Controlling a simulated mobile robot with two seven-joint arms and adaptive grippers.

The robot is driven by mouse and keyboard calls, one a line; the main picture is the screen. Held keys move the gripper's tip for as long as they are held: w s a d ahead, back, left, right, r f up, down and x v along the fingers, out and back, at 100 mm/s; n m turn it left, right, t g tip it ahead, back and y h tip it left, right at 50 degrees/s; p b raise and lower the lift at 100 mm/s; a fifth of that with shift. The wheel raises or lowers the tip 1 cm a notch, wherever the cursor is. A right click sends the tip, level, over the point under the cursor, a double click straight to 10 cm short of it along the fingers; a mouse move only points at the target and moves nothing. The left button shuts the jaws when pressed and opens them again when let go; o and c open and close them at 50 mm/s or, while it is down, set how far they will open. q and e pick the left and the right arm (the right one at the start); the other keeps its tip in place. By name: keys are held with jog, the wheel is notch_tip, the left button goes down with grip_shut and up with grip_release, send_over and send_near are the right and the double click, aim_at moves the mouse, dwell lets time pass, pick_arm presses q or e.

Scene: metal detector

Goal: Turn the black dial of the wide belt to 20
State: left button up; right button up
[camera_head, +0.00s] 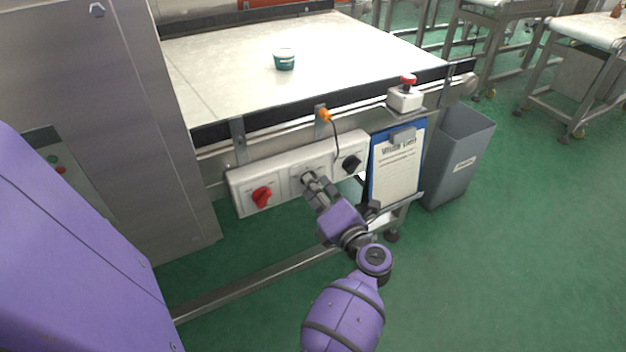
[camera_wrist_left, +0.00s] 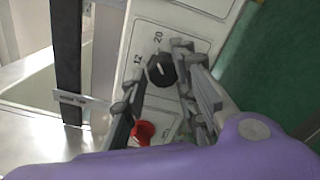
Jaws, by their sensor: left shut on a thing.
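The control panel (camera_head: 238,184) is a long white box on the front of the wide belt (camera_head: 230,85). It carries a red switch (camera_head: 262,196) at its left, a dial in the middle and a black knob (camera_head: 350,163) at its right. My left gripper (camera_head: 311,182) is at the middle dial and mostly hides it in the head view. In the left wrist view the black dial (camera_wrist_left: 161,70) sits between the fingers of my left gripper (camera_wrist_left: 156,79), which is shut on it. The printed marks 12 and 20 show beside it; its exact setting is hard to read. My right gripper is not in view.
A clipboard (camera_head: 396,170) hangs right of the panel, with an emergency stop box (camera_head: 405,97) above it. A grey bin (camera_head: 460,155) stands farther right. A small tub (camera_head: 284,60) is on the belt.

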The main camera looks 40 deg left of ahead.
pick_arm(q)
jog(key=shift+s+a+r+m+p, duration=0.1)
jog(key=shift+a+r+m+p, duration=0.15)
jog(key=shift+m+p, duration=0.55)
jog(key=o, duration=1)
jog(key=shift+r, duration=0.1)
jog(key=shift+d+f, duration=0.1)
jog(key=shift+f, duration=0.1)
jog(key=v, duration=0.7)
jog(key=shift+s+d, duration=0.1)
jog(key=shift+d, duration=0.15)
